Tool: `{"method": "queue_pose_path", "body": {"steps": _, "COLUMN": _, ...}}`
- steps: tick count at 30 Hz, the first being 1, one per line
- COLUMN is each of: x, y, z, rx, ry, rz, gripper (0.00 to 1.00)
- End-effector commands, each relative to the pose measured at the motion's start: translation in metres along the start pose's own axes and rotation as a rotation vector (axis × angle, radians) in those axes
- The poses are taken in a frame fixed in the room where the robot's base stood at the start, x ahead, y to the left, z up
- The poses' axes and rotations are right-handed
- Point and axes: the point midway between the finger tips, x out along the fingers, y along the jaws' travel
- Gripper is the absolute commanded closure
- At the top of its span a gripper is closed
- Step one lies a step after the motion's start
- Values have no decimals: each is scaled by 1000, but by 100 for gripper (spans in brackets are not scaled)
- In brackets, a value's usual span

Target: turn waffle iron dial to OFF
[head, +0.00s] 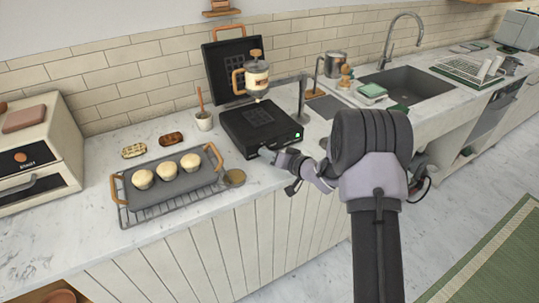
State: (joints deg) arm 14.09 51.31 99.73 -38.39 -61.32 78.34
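The black waffle iron (262,126) sits on the marble counter with its lid (230,66) raised at the back. A small green light (298,136) shows at the right of its front face. My gripper (272,156) is low at the iron's front edge, close to the front face. I cannot tell whether it touches the iron. The dial cannot be made out; the gripper and arm cover part of the front. The fingers are too small and dark to tell open from shut.
A grey tray with buns (167,203) rests on a rack at the left. A small cup (204,122) stands left of the iron. A sink (406,92) lies to the right. The counter's front edge is near my gripper.

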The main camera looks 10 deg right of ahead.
Motion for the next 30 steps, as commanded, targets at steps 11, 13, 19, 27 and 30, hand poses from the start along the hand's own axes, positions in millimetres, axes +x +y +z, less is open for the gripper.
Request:
{"method": "queue_pose_path", "body": {"steps": 11, "x": 0, "y": 0, "z": 1, "rx": -20, "ry": 0, "rz": 9, "gripper": 100}}
{"method": "queue_pose_path", "body": {"steps": 13, "x": 0, "y": 0, "z": 1, "rx": -42, "ry": 0, "rz": 17, "gripper": 100}}
{"method": "queue_pose_path", "body": {"steps": 19, "x": 0, "y": 0, "z": 3, "rx": -156, "ry": 5, "rz": 62, "gripper": 100}}
{"method": "queue_pose_path", "body": {"steps": 27, "x": 2, "y": 0, "z": 6, "rx": -389, "ry": 14, "rz": 150, "gripper": 100}}
{"method": "queue_pose_path", "body": {"steps": 30, "x": 2, "y": 0, "z": 6, "rx": -477, "ry": 19, "rz": 185, "gripper": 100}}
